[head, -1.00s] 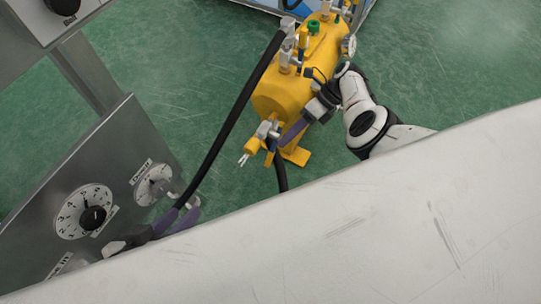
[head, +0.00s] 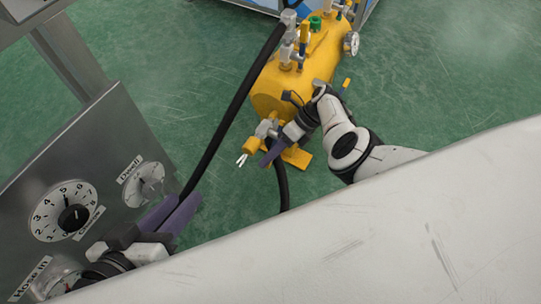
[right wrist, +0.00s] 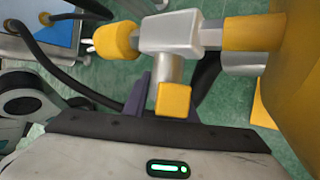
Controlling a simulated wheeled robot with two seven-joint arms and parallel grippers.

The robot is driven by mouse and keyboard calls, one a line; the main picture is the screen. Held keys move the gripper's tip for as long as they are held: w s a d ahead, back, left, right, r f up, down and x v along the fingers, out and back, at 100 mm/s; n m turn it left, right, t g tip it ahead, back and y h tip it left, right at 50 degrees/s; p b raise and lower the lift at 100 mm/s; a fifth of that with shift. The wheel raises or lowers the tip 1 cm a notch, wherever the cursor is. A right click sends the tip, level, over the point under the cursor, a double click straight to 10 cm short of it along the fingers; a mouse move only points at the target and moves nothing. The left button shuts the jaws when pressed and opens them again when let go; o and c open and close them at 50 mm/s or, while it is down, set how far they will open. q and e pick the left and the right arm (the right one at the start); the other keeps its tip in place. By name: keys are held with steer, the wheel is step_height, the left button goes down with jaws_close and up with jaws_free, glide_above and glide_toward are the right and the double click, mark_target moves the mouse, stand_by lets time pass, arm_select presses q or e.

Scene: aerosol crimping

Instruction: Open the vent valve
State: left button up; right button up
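The yellow tank (head: 285,90) stands on the green floor. A silver valve (head: 266,128) with a yellow end cap (head: 250,144) sits at its near end. In the right wrist view, the silver valve body (right wrist: 172,32) is close, and its yellow handle (right wrist: 173,101) hangs in front of my right gripper (right wrist: 150,100). One purple finger shows beside the handle; the other is hidden, so its grip is unclear. My right gripper also shows in the head view (head: 273,152), just below the valve. My left gripper (head: 178,212) is at the black hose (head: 228,115); its finger gap is unclear.
A grey panel (head: 95,140) with a numbered dial (head: 63,211) and a Dwell dial (head: 144,185) stands at the left. A pressure gauge (head: 351,43) and other fittings sit on the tank's far part.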

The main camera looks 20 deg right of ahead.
jaws_close()
steer(key=shift+a+r+g+y, duration=0.1)
steer(key=shift+g+y, duration=0.2)
steer(key=shift+y, duration=0.1)
steer(key=shift+s+a+r, duration=0.15)
steer(key=shift+o, duration=1.5)
jaws_free()
